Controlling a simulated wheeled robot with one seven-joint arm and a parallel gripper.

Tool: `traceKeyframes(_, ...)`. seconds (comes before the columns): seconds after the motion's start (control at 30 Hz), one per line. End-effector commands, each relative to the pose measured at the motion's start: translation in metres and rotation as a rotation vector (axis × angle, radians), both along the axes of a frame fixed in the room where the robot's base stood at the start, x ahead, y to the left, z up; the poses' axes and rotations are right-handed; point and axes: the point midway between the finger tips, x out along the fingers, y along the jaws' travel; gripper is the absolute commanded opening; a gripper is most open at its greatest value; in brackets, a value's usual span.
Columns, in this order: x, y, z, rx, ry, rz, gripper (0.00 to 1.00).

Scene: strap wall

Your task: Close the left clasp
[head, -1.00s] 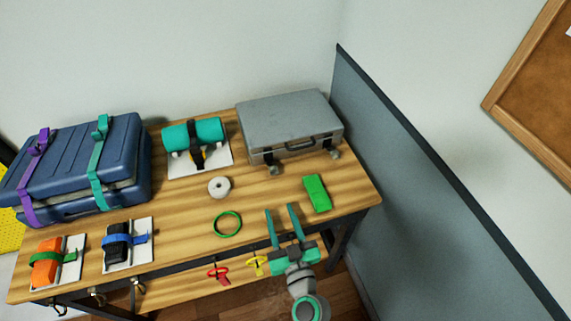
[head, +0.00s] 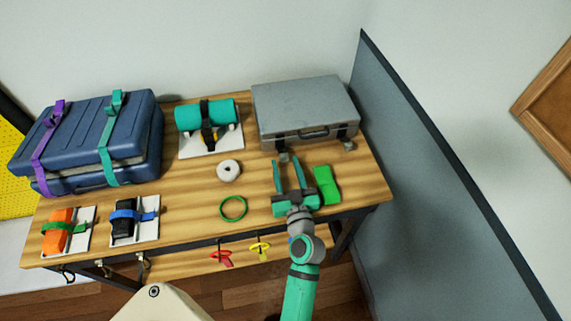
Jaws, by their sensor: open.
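A grey hard case (head: 305,108) stands at the back right of the wooden table, its lid down. Two dark clasps hang on its front face: the left clasp (head: 283,146) and the right clasp (head: 343,132). Small grey pieces show at their lower ends, so the clasps look loose. My gripper (head: 288,164) is open, with its two teal fingers pointing at the case front near the left clasp. The fingers look empty. I cannot tell whether a fingertip touches the clasp.
A green block (head: 327,185) lies close to the right of my gripper. A white roll (head: 228,171) and a green ring (head: 233,208) lie to the left. A blue strapped case (head: 90,140) stands far left. A grey partition (head: 420,170) borders the right side.

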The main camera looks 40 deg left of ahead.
Motion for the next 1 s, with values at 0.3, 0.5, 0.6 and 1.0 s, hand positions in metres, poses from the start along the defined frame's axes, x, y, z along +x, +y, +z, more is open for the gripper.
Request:
traceKeyframes(0.3,0.006,0.008,0.0,0.001,0.001,0.0,0.41)
traceKeyframes(0.5,0.006,0.008,0.0,0.001,0.001,0.0,0.26)
traceKeyframes(0.6,0.006,0.007,0.0,0.0,0.0,0.0,0.02)
traceKeyframes(1.0,0.009,0.016,0.004,-0.018,0.013,0.015,0.0)
